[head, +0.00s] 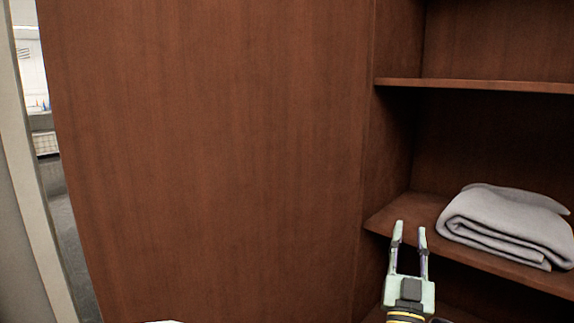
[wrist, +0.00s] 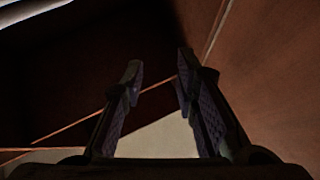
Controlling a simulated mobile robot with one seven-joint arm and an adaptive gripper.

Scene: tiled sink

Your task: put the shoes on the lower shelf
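My gripper (head: 410,229) is at the lower right of the head view, in front of the open shelf unit. Its two fingers point up in the picture and stand apart with nothing between them. In the wrist view, both dark fingers of my gripper (wrist: 158,66) are spread with an empty gap. No shoes show in either view. A brown wooden shelf (head: 393,212) with a cloth on it lies behind the fingertips. Below it, a strip of dark wood (head: 455,312) shows at the bottom edge, mostly cut off.
A folded grey cloth (head: 505,226) lies on the shelf right of my gripper. A higher shelf (head: 480,86) is empty where visible. A tall brown side panel (head: 210,160) fills the middle left. A pale surface (wrist: 160,137) shows between the fingers; I cannot tell what it is.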

